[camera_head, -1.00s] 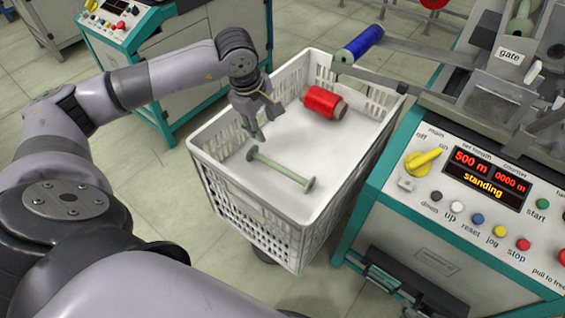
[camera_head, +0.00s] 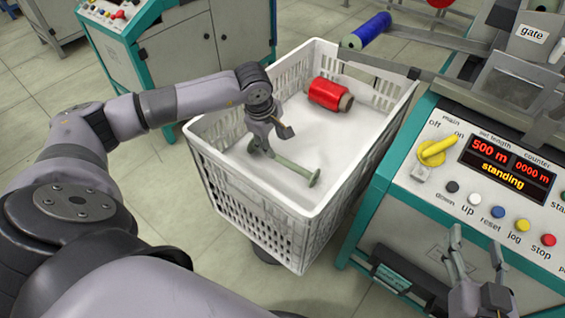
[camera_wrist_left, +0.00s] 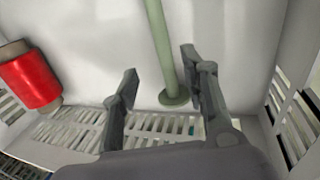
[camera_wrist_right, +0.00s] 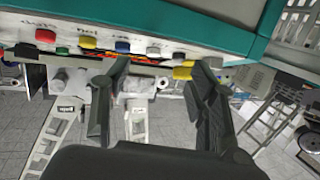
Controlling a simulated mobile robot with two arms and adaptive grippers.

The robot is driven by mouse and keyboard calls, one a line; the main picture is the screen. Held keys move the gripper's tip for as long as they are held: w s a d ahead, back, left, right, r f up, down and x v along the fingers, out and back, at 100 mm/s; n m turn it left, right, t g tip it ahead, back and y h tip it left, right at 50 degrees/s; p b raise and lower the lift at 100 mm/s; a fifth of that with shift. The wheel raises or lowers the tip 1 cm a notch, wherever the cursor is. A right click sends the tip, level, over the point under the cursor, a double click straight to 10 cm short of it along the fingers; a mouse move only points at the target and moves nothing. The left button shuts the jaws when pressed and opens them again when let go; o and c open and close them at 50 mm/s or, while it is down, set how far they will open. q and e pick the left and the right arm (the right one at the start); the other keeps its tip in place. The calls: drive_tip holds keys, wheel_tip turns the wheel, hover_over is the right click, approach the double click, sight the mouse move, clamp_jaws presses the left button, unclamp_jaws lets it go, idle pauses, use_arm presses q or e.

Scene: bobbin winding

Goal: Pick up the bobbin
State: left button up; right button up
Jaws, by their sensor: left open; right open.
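The pale green empty bobbin (camera_head: 296,170) lies on the floor of the white crate (camera_head: 222,183). My left gripper (camera_head: 272,143) is open, low inside the crate over the bobbin's left part. In the left wrist view the bobbin's shaft (camera_wrist_left: 160,45) and near flange (camera_wrist_left: 174,97) show between the spread fingers (camera_wrist_left: 160,65), nearer the right finger. I cannot tell whether they touch. My right gripper (camera_head: 477,238) is open and empty, in front of the machine panel.
A red thread spool (camera_head: 330,94) lies further back in the crate. A blue spool (camera_head: 367,31) sits at the machine beyond the crate's back edge. The control panel (camera_head: 490,170) stands right of the crate. The crate walls surround my left gripper.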

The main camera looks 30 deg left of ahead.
sight(277, 155)
use_arm(q)
drive_tip(key=x, duration=0.2)
drive_tip(key=shift+w+f, duration=0.1)
drive_tip(key=shift+f, duration=0.2)
drive_tip(key=shift+f+b, duration=0.4)
drive_tip(key=shift+f, duration=0.05)
drive_tip(key=b+x, duration=0.1)
drive_tip(key=x, duration=0.3)
drive_tip(key=shift+f, duration=0.15)
use_arm(e)
wheel_tip(277, 155, up, 11)
drive_tip(key=s+a+t+y, duration=0.1)
drive_tip(key=t+y, duration=0.1)
drive_tip(key=t, duration=0.4)
drive_tip(key=shift+a+r+t, duration=0.15)
drive_tip(key=shift+a+t, duration=0.05)
drive_tip(key=shift+t, duration=0.2)
use_arm(q)
clamp_jaws()
